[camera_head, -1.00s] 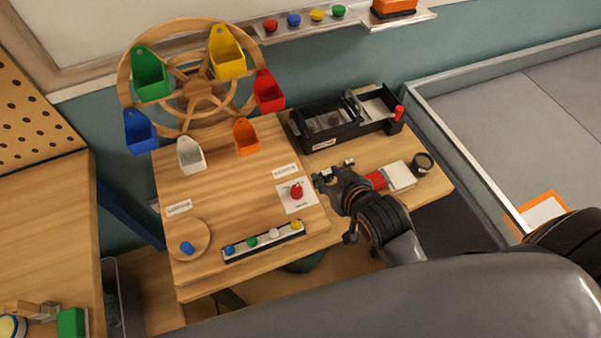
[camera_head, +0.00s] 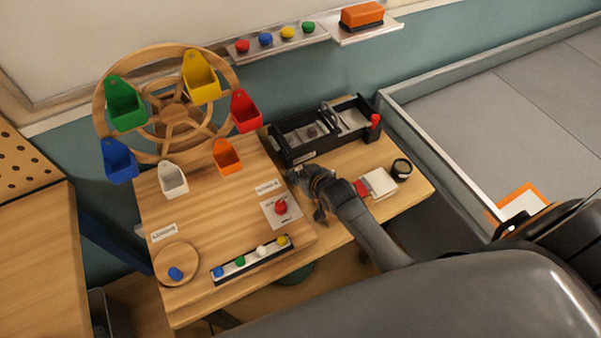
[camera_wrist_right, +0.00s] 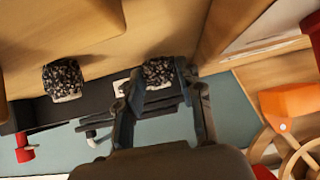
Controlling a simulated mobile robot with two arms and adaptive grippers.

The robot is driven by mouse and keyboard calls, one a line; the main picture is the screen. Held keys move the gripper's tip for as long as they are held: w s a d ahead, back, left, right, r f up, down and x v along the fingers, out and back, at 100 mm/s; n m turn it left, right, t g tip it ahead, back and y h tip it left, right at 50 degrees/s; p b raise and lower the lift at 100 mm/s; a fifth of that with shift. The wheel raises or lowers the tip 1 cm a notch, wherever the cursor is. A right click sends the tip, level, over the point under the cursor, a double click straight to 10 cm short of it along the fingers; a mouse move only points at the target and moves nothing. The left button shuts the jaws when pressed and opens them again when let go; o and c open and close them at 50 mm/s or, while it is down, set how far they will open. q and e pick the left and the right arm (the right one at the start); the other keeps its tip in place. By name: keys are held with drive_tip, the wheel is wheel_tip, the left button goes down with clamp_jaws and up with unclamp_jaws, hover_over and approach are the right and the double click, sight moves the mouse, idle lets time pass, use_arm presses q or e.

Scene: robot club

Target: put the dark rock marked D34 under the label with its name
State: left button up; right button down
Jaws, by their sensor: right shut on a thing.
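My right gripper (camera_head: 304,190), in the right wrist view (camera_wrist_right: 165,95), is shut on a dark speckled rock (camera_wrist_right: 160,71), which sits between its fingertips. No mark can be read on it. In the head view the gripper hides most of it, right of the upper label (camera_head: 268,187) on the wooden board. A second label (camera_head: 164,233) lies further left, above a round wooden plate. The lettering on both is too small to read. A second dark speckled rock (camera_wrist_right: 62,80) shows at the left of the wrist view. My left gripper is not in view.
A red button (camera_head: 281,207) is close to the left. The colored bucket wheel (camera_head: 172,105) stands at the back left. Bare board lies between the labels.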

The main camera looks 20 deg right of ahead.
drive_tip(key=shift+f, duration=0.3)
drive_tip(key=shift+f, duration=0.15)
drive_tip(key=c, duration=0.9)
unclamp_jaws()
drive_tip(key=shift+o, duration=0.2)
